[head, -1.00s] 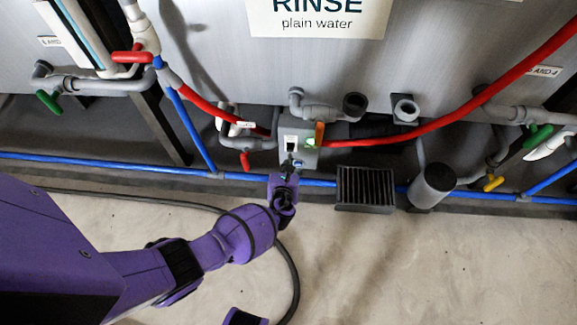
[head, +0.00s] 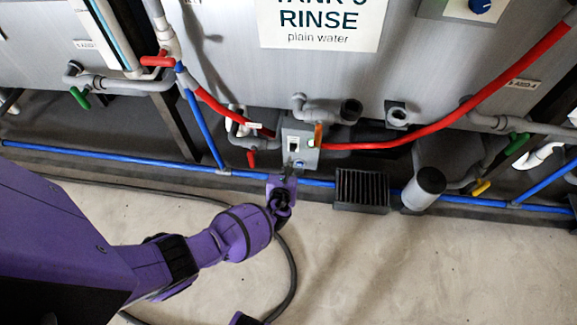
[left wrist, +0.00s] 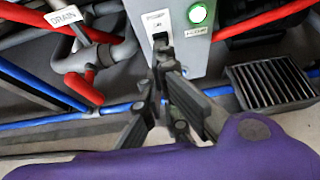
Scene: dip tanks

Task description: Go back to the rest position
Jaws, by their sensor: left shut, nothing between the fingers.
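My left gripper (head: 287,168) is at the lower front of a grey switch box under the rinse tank, its fingers together and empty. In the left wrist view the fingertips (left wrist: 160,62) overlap the lower edge of the box (left wrist: 188,40), just below its black rocker switch (left wrist: 161,40). I cannot tell whether they touch it. A green lamp (left wrist: 198,14) is lit beside the switch. My right gripper is not clearly in view; only a small purple part of mine shows at the bottom edge of the head view.
A red hose (head: 440,131) and a blue pipe (head: 110,157) run along the tank front. A black grated box (head: 361,188) and a grey cylinder (head: 424,188) stand right of the gripper. A black cable (head: 291,270) lies on the floor. The floor at right (head: 450,265) is clear.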

